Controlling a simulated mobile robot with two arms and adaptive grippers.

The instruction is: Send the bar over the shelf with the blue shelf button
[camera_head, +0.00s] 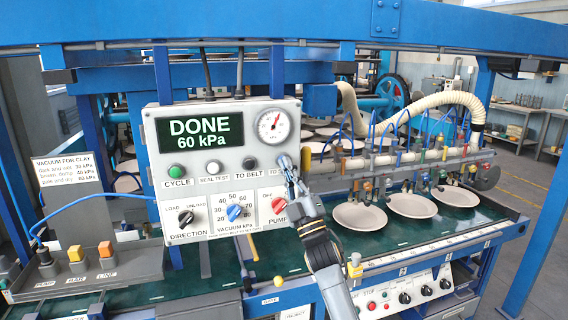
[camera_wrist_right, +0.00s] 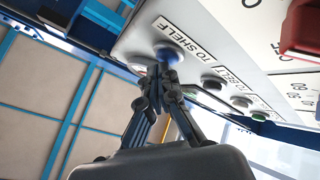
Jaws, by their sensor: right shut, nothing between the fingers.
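The blue shelf button (camera_wrist_right: 170,54) sits beside the label TO SHELF in the right wrist view. In the head view it is at the right end of the panel's button row, mostly hidden by my right gripper (camera_head: 286,166). The fingers of my right gripper (camera_wrist_right: 152,82) are shut and empty, with the tips at the button. I cannot tell whether they press it. The white bar (camera_head: 400,158) with its suction cups and hoses hangs over the belt side, above several pale plates (camera_head: 411,205). My left gripper is not in view.
The control panel (camera_head: 216,210) reads DONE, 60 kPa; its dial gauge (camera_head: 273,125) is at top right. A red pump knob (camera_head: 279,205) and blue vacuum knob (camera_head: 234,212) sit below the buttons. A blue beam (camera_head: 250,22) crosses above.

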